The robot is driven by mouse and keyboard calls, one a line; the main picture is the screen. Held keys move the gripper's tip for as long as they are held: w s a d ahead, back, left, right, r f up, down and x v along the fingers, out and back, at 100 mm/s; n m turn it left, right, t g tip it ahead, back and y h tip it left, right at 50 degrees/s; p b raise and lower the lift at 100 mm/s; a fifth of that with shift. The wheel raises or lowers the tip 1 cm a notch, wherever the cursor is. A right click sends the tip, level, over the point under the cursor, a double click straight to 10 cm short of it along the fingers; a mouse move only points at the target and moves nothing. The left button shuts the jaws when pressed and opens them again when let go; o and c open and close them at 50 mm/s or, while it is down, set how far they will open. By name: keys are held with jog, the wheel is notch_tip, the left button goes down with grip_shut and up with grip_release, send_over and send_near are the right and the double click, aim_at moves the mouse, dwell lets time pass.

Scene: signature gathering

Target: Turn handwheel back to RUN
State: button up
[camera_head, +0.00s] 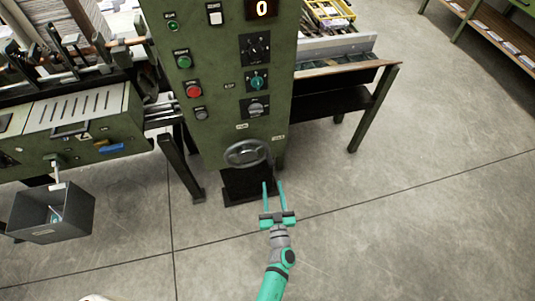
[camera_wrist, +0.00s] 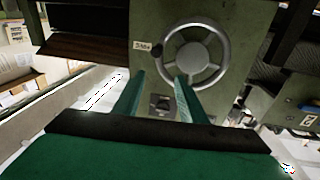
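The handwheel (camera_head: 246,153) is a grey metal ring with spokes, low on the front of the green machine column. It also shows in the wrist view (camera_wrist: 222,50), with a dark knob (camera_wrist: 157,50) at its left rim beside a small white label (camera_wrist: 144,45). In the head view two small labels sit above the wheel; their words are too small to read. My gripper (camera_head: 273,184) is open and empty, its two teal fingers pointing at the column just below and right of the wheel. I cannot tell if a finger touches the wheel.
The green control column (camera_head: 222,100) carries buttons, dials and a display reading 0. A dark grey bin (camera_head: 50,213) hangs at the left under the green machine (camera_head: 85,125). A dark-legged table (camera_head: 335,100) stands right of the column. The floor in front is clear.

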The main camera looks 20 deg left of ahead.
jog(key=n+g+y, duration=0.2)
send_near(268, 152)
jog(key=x, duration=0.3)
jog(key=f+x, duration=0.1)
jog(key=x, duration=0.6)
jog(key=shift+w+a+f, duration=0.1)
jog(key=shift+f, duration=0.25)
jog(key=shift+c, duration=0.7)
